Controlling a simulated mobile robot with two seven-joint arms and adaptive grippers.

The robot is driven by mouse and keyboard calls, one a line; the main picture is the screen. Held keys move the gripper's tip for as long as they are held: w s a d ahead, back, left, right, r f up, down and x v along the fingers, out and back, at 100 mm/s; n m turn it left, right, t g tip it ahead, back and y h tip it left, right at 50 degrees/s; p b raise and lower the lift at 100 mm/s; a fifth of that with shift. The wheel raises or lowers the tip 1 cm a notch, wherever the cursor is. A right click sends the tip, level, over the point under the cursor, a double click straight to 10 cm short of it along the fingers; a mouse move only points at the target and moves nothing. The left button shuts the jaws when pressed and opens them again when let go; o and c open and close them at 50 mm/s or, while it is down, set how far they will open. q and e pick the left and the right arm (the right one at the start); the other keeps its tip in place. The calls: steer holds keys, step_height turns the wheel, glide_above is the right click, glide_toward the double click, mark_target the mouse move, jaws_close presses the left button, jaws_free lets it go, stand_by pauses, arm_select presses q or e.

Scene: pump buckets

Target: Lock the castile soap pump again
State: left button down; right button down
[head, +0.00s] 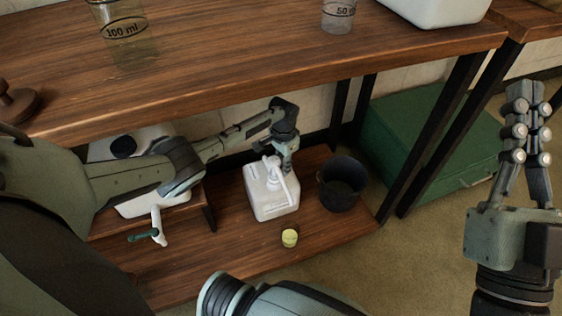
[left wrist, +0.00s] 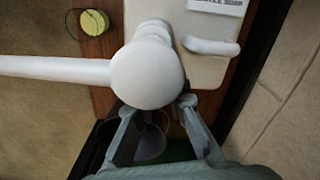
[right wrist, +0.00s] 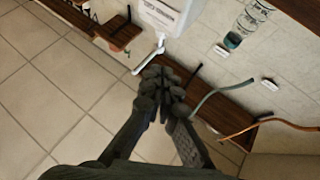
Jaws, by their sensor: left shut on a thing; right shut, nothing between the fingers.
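The castile soap jug (head: 273,203) is a white container on the lower wooden shelf. Its labelled top also shows in the left wrist view (left wrist: 208,65). Its white pump head (left wrist: 148,74) is a round knob with a long spout (left wrist: 55,68) pointing left in that view. My left gripper (head: 286,168) reaches down from above at the pump, and its fingers (left wrist: 157,104) are shut on the pump head from either side. My right gripper (head: 528,85) is shut and empty, raised at the right, away from the jug.
A black bucket (head: 342,196) stands close right of the jug. A small yellow-green cup (head: 289,238) sits in front. A white container with a tap (head: 158,205) is at left. The upper tabletop (head: 260,60) overhangs the shelf. A green box (head: 425,140) is behind right.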

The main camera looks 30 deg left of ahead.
arm_select(q)
steer(key=shift+s+d+m+p, duration=0.15)
steer(key=shift+d+m+p, duration=0.15)
steer(key=shift+m, duration=0.6)
steer(key=shift+s+d+m+p, duration=0.15)
steer(key=shift+d+m+p, duration=0.1)
steer(key=shift+m, duration=0.65)
arm_select(e)
steer(key=shift+w+a+f+g, duration=0.25)
steer(key=shift+w+f+g, duration=0.05)
steer(key=shift+f+g, duration=0.3)
steer(key=shift+w+a+f+g, duration=0.25)
steer(key=shift+f+g, duration=0.25)
steer(key=shift+f, duration=0.25)
arm_select(q)
steer(key=c, duration=1.6)
jaws_free()
steer(key=shift+o, duration=0.3)
steer(key=shift+r, duration=0.1)
step_height(320, 180, up, 12)
